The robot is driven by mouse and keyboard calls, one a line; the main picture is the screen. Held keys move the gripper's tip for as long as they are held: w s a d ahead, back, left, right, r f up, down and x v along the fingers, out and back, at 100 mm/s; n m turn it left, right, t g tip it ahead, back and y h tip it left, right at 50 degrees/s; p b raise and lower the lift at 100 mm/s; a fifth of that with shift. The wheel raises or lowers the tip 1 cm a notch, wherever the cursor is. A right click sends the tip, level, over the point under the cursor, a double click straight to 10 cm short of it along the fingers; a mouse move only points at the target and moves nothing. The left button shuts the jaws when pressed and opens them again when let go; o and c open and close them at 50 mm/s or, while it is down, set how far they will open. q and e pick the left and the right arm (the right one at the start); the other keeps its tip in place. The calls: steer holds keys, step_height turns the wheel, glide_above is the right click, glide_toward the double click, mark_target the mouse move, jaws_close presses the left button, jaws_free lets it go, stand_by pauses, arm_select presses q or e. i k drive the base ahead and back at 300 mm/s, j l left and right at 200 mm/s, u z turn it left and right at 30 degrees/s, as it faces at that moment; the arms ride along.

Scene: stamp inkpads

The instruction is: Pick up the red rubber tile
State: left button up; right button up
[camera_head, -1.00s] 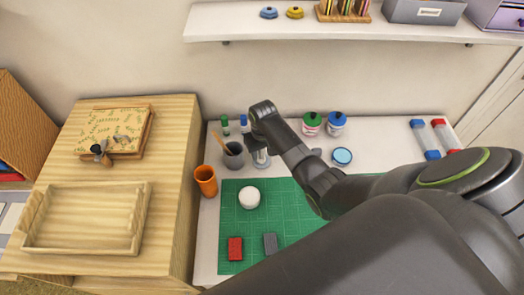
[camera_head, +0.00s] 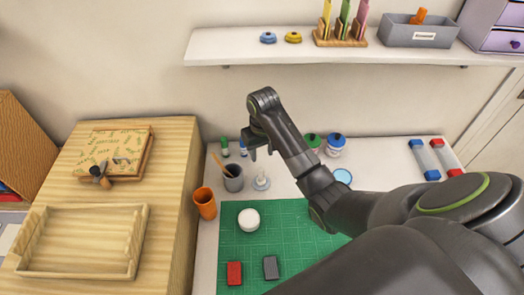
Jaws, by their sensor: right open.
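The red rubber tile (camera_head: 234,273) lies flat on the green cutting mat (camera_head: 292,225), near the bottom edge of the head view. A dark grey tile (camera_head: 270,267) lies just to its right, apart from it. My right gripper (camera_head: 260,154) is open and empty, pointing down, well behind the red tile and above the back of the white table. It is above a small pale stand (camera_head: 261,180). My right arm hides the right part of the mat. My left gripper is out of view.
A round white object (camera_head: 248,220) sits on the mat behind the tiles. An orange cup (camera_head: 204,203) and a grey pencil cup (camera_head: 233,178) stand left of the gripper. Jars (camera_head: 335,146) stand behind my arm. A wooden cabinet with a tray (camera_head: 83,241) borders the left.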

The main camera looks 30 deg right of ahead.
mark_target(234, 267)
steer(key=k, duration=1.5)
